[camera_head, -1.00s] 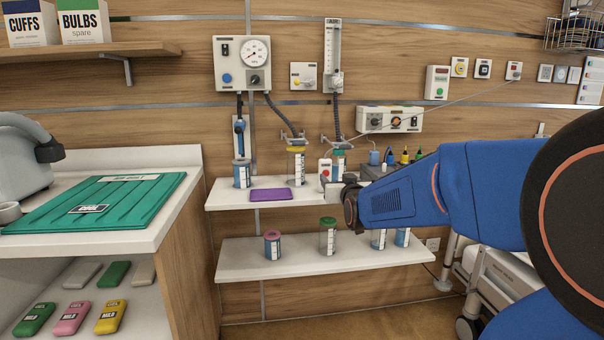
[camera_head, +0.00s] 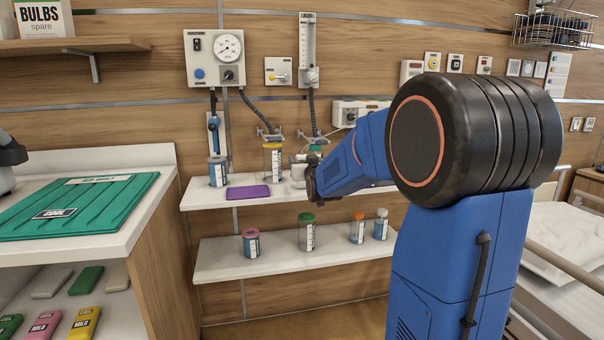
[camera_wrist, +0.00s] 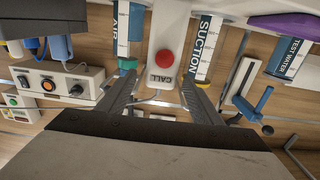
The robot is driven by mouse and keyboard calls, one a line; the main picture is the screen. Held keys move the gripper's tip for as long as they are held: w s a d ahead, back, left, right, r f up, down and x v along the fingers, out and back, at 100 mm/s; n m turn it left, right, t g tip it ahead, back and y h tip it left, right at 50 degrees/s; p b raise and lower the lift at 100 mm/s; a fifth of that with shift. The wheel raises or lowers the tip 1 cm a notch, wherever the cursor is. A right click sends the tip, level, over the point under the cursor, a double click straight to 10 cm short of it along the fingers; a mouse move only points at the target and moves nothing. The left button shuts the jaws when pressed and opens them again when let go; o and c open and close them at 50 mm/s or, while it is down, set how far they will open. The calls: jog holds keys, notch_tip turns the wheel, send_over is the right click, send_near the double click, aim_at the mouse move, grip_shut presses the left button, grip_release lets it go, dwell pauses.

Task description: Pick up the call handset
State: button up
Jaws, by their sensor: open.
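The call handset (camera_wrist: 168,38) is white, with a round red button and the word CALL. In the wrist view it lies upside down in the picture, between the SUCTION and AIR jars and centred ahead of my fingers. My gripper (camera_wrist: 158,88) is open, its two dark fingers spread to either side of the handset's CALL end. Nothing is held, and I cannot tell whether the fingers touch it. In the head view my gripper (camera_head: 299,173) is at the upper wall shelf (camera_head: 210,200); the handset there is mostly hidden and cannot be made out clearly.
The SUCTION jar (camera_wrist: 208,48) and AIR jar (camera_wrist: 128,35) stand close on both sides of the handset. A purple flat item (camera_head: 248,191) lies left on the shelf. Several jars stand on the lower shelf (camera_head: 275,262). A bed (camera_head: 565,240) is at the right.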

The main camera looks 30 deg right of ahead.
jog(key=shift+f+x, duration=0.2)
jog(key=shift+x, duration=1.4)
jog(key=shift+f+x, duration=0.25)
jog(key=shift+x, duration=1.35)
jog(key=c, duration=1.2)
jog(key=shift+r, duration=0.1)
